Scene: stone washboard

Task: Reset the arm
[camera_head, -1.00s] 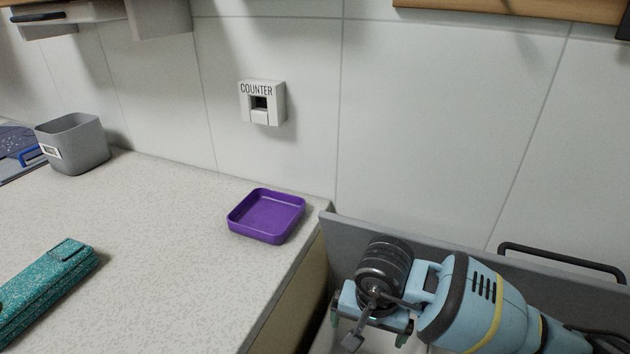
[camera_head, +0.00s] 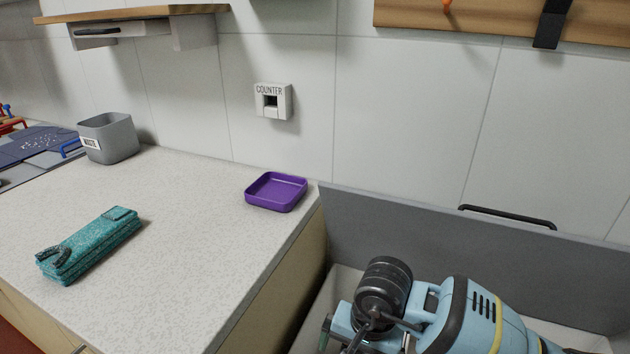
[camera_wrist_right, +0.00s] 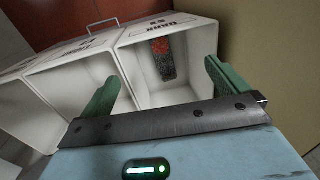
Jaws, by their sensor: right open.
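My right gripper (camera_head: 368,340) is low in the head view, right of the counter's end, on my pale blue right arm. Its fingertips are partly cut off by the bottom edge there. In the right wrist view the gripper (camera_wrist_right: 160,75) has its two green fingers wide apart, with nothing between them. Beyond the fingers is an open white bin (camera_wrist_right: 126,62) with a red and dark speckled piece (camera_wrist_right: 162,60) inside. My left gripper is not in view.
The speckled counter (camera_head: 190,215) carries a teal folded bundle (camera_head: 90,245), a purple tray (camera_head: 275,192) and a grey waste bin (camera_head: 108,138). A grey panel (camera_head: 400,230) with a black handle (camera_head: 507,215) stands behind my right arm. A counter box (camera_head: 273,100) is on the wall.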

